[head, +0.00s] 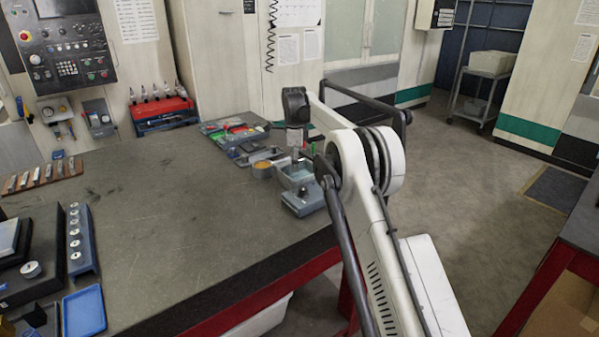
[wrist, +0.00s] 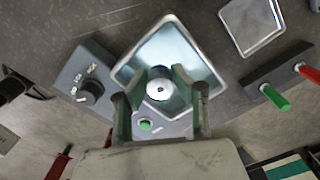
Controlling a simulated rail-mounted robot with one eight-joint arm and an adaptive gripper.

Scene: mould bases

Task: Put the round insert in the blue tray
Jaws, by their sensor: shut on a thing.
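My gripper (head: 297,152) is at the far right end of the bench, over a small metal-walled basin (head: 286,178). In the wrist view my gripper (wrist: 160,88) is shut on a round metal insert (wrist: 159,91) with a dark centre hole. The insert shows against the basin's (wrist: 137,62) pale blue inside; I cannot tell how deep it sits. In the head view the insert is hidden. The blue tray (head: 84,312) lies flat and empty at the bench's front left, far from my gripper.
A blue rack (head: 88,262) of several small round parts lies behind the tray. A dark block (head: 50,285) bearing a round part (head: 31,269) is left of it. The basin's unit has a knob (wrist: 90,92). Green and red handles (wrist: 274,97) stand close right. The mid-bench is clear.

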